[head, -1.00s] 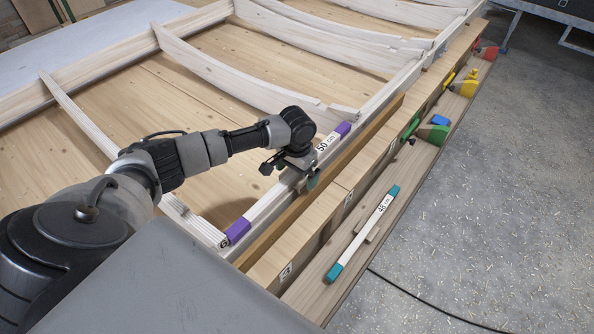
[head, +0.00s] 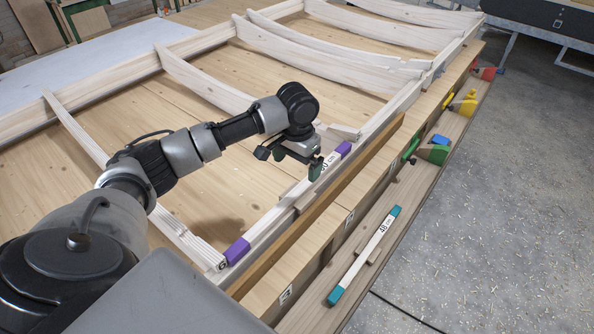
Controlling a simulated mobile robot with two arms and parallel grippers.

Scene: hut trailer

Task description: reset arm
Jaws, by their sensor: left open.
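My left arm comes in from the left in the head view. Its gripper (head: 292,166) is open and empty, and it hangs above a pale spacer stick with purple ends (head: 237,250). The stick lies along the near rail of the wooden frame (head: 186,237), and the gripper hides part of it and of its "50 cm" label. I cannot tell exactly how far the fingertips are above the stick. My right gripper is not in view.
A stick with teal ends marked 48 cm (head: 375,240) lies on the side ledge (head: 401,205). Green (head: 433,154), yellow (head: 466,107) and red (head: 487,73) tools stand farther along it.

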